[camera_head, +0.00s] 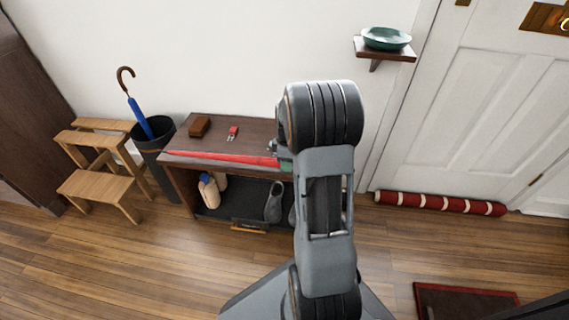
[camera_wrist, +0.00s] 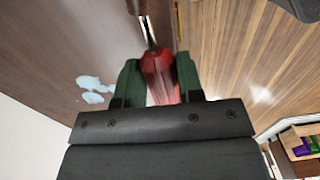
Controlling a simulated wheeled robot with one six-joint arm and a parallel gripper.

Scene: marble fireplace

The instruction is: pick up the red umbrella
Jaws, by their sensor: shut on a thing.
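The red umbrella (camera_head: 225,158) is furled and long. In the head view it lies along the front edge of the dark wooden bench, with its right end at my gripper (camera_head: 282,158). In the wrist view the red umbrella (camera_wrist: 160,76) sits between the two green fingers of my gripper (camera_wrist: 158,82), which are shut on it. A dark thin tip or shaft extends beyond the red cloth there. My arm hides part of the bench's right side in the head view. I cannot tell whether the umbrella touches the bench top.
The wooden bench (camera_head: 255,128) holds a brown box (camera_head: 200,126) and a small red item (camera_head: 233,132); bottles and shoes stand below. A dark bin (camera_head: 155,150) with a blue umbrella (camera_head: 140,118) and a step stool (camera_head: 95,185) are left. A wall shelf (camera_head: 398,54) carries a green bowl (camera_head: 386,38).

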